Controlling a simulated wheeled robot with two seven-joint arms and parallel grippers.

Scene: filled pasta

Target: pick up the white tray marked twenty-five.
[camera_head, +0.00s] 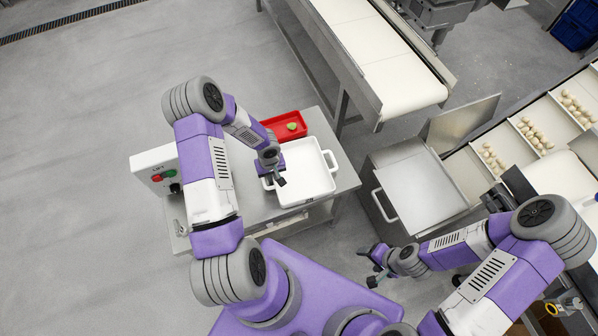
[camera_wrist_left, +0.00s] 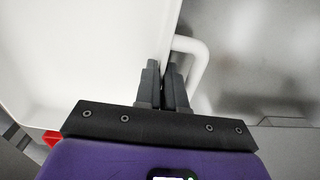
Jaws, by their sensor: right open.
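The white tray (camera_head: 307,196) lies on a grey metal table, with a handle at its left side and another at its right. It looks empty, and no number shows on it. My left gripper (camera_head: 279,181) is at the tray's left handle. In the left wrist view, its two fingers (camera_wrist_left: 164,88) are close together on either side of the tray's rim (camera_wrist_left: 167,35), beside the white handle (camera_wrist_left: 198,62). They look shut on the rim. My right gripper (camera_head: 368,267) is open and empty, over the floor to the lower right of the table.
A red bin (camera_head: 283,124) with a pale green item stands behind the tray. A control box (camera_head: 157,170) with buttons is at the table's left. A white conveyor (camera_head: 388,80) is behind. A metal cart (camera_head: 418,190) stands to the right, with dough pieces on a line beyond.

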